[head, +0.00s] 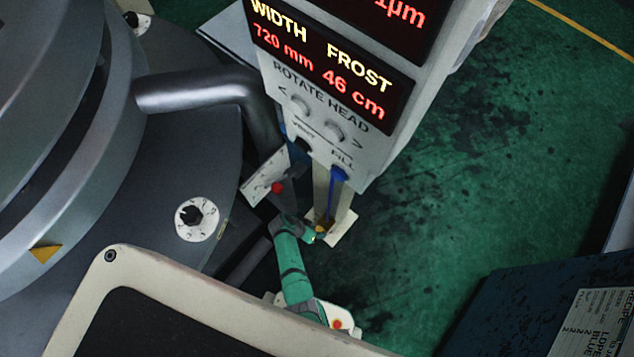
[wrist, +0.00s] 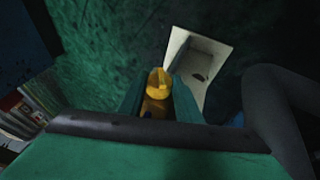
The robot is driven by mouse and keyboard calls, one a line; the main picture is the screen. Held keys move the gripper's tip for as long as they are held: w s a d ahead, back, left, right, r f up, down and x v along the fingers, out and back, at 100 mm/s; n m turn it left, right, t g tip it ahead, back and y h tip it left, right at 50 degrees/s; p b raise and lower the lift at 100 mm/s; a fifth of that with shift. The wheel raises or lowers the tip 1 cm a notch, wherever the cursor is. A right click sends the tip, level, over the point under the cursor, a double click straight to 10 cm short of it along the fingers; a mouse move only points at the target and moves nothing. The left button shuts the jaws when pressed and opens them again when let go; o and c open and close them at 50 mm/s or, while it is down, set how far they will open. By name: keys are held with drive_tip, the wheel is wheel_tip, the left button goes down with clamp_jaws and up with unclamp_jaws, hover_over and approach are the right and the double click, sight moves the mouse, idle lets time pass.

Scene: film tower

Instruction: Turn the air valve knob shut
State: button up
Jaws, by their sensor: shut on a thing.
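My gripper (head: 316,233) is at the end of my green arm, low beside the foot of the display column. In the wrist view its two green jaws (wrist: 158,98) are shut on a small rounded yellow knob (wrist: 158,82). The yellow knob also shows as a small spot at the jaws in the head view (head: 321,229). No label on it is readable, so I cannot tell from marks whether it is the air valve knob. A black knob (head: 192,215) on a round white dial sits on the grey machine, away from my gripper.
A red knob (head: 277,187) on a pale plate is close by. A thick grey pipe (head: 200,90) joins the machine.

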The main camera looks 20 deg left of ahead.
drive_tip(key=shift+w+a+g+h, duration=0.1)
drive_tip(key=shift+a+g+h, duration=0.15)
drive_tip(key=shift+h, duration=0.85)
drive_tip(key=shift+f+n+h, duration=0.1)
drive_tip(key=shift+n+h, duration=0.2)
drive_tip(key=o, duration=1.1)
drive_tip(key=shift+c, duration=0.2)
drive_tip(key=v, duration=1)
drive_tip(key=shift+a+r, duration=0.25)
drive_tip(key=shift+r, duration=0.05)
